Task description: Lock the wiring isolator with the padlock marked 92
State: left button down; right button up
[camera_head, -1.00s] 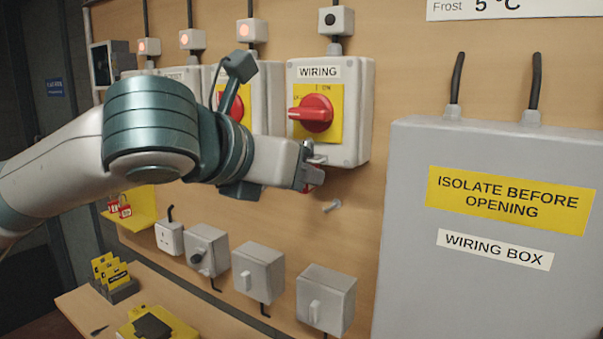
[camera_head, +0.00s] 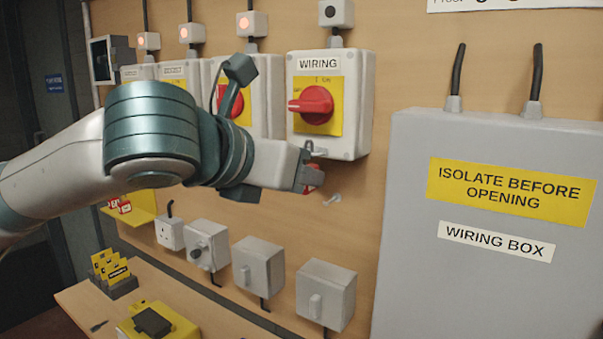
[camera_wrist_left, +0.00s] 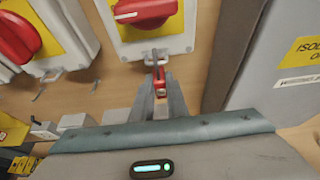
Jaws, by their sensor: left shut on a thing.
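The wiring isolator (camera_head: 352,132) is a grey box labelled WIRING, with a red handle (camera_head: 311,104) on a yellow plate. The handle lies roughly horizontal. A small metal hasp (camera_head: 318,152) sticks out at the isolator's lower edge and shows in the left wrist view (camera_wrist_left: 157,56). My left gripper (camera_head: 312,178) is shut on a red padlock (camera_wrist_left: 160,84) just below the hasp. The padlock's shackle appears up at the hasp, but I cannot tell if it passes through. Its number cannot be read. My right gripper is not in view.
The grey wiring box (camera_head: 400,220) stands out from the wall to the right. A metal peg (camera_head: 333,199) sticks out below the isolator. Other isolators (camera_head: 262,100) are left of it. Red padlocks (camera_head: 120,206) hang at a yellow holder. A bench (camera_head: 75,300) is below left.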

pick_arm(q)
jog(key=shift+f+b, duration=0.3)
jog(key=shift+f, duration=0.25)
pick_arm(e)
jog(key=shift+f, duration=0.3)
pick_arm(q)
jog(key=c, duration=1.7)
grip_release()
jog(key=shift+o, duration=0.2)
